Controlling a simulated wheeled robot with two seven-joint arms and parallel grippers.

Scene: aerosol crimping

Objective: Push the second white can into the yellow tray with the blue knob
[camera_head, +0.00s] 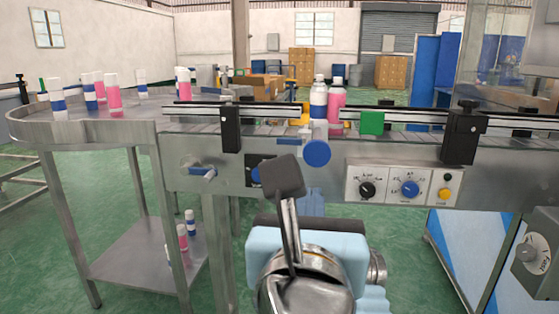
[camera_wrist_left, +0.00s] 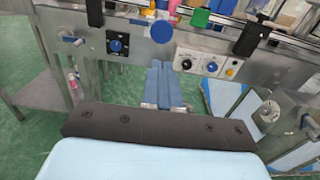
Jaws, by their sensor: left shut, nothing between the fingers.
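A white can with a blue band (camera_head: 318,103) stands upright on the conveyor, touching or close beside a pink can with a white cap (camera_head: 337,106). A yellow piece (camera_head: 299,116), possibly the yellow tray, shows partly behind them. The round blue knob (camera_head: 317,153) sits on the conveyor's front below the cans; it also shows in the left wrist view (camera_wrist_left: 162,32). My left gripper (camera_head: 312,196) is shut and empty, below and apart from the knob. Its blue fingers (camera_wrist_left: 163,66) lie together in the left wrist view. My right gripper is not in view.
A round steel table (camera_head: 85,130) at left carries several pink and white cans. Black rail brackets (camera_head: 231,128) and a green block (camera_head: 372,123) line the conveyor. A control panel (camera_head: 403,187) with dials is right of the knob. Open floor lies in front.

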